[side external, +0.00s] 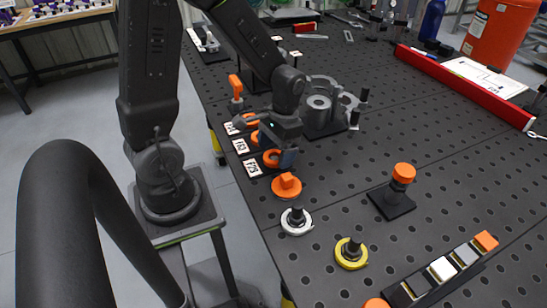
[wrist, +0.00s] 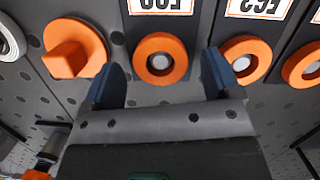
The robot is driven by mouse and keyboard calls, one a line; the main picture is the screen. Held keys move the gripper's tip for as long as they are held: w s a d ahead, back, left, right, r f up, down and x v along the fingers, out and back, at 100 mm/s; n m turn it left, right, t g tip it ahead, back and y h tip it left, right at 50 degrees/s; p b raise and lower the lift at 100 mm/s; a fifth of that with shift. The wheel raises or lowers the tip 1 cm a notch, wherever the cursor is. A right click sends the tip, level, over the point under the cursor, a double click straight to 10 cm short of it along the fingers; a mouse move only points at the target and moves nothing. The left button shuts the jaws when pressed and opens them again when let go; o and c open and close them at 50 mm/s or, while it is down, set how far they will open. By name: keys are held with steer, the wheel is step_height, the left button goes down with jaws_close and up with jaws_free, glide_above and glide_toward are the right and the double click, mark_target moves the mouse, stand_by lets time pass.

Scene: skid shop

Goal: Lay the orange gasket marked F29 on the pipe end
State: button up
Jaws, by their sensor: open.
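Several flat orange ring gaskets lie in a row on dark plates with white labels. In the wrist view one gasket (wrist: 141,60) sits between my spread fingers; its label is cut off at the top, so I cannot confirm its mark. A second gasket (wrist: 263,62) and a third gasket (wrist: 294,70) lie to its right. In the side view the nearest gasket (side external: 268,158) is partly hidden by my gripper (side external: 287,158). My gripper is open and empty over that gasket. A grey flanged pipe piece (side external: 318,112), seemingly the pipe end, stands behind my gripper.
An orange knobbed piece (side external: 286,186) lies close beside the gripper. White (side external: 296,222) and yellow (side external: 351,254) rings with black posts stand nearer the camera. An orange-topped post (side external: 403,173) stands at right. The perforated table between has free room.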

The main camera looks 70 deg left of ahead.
steer(key=shift+f, duration=0.5)
steer(key=shift+c, duration=0.2)
steer(key=c, duration=0.9)
steer(key=shift+r, duration=3.05)
steer(key=shift+w+a+r, duration=1)
steer(key=shift+w+a, duration=0.35)
steer(key=shift+w, duration=1.4)
steer(key=shift+w+a+r, duration=0.95)
steer(key=shift+w+a, duration=0.35)
steer(key=shift+w, duration=1.45)
steer(key=shift+w+a+r, duration=1)
steer(key=shift+w+a, duration=0.35)
steer(key=shift+w, duration=1.4)
